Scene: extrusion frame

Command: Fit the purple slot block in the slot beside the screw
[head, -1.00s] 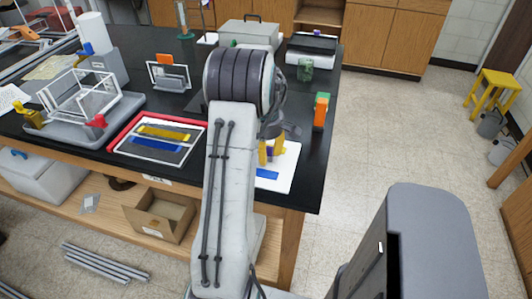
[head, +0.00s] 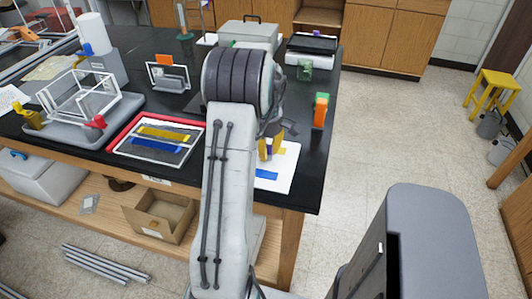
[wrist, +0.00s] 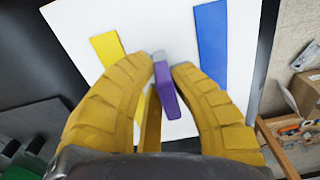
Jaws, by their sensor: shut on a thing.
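The purple slot block (wrist: 166,92), with a greyish end, is between the two yellow fingertips of my gripper (wrist: 163,72) in the wrist view. My gripper is shut on it over a white sheet (wrist: 150,20); I cannot tell whether the block touches the sheet. In the head view my gripper (head: 268,150) is partly behind my arm, above the sheet (head: 284,178) near the bench's right edge. A white open frame (head: 84,96) stands on a grey tray at the left, with yellow (head: 33,116) and red (head: 96,122) knobs. The slot and screw cannot be made out.
A yellow strip (wrist: 106,48) and a blue strip (wrist: 211,47) lie on the sheet. A red-edged tray (head: 113,137) lies between the frame and my arm. An orange and green part (head: 320,110) stands right of my gripper. Open floor lies beyond the bench's right edge.

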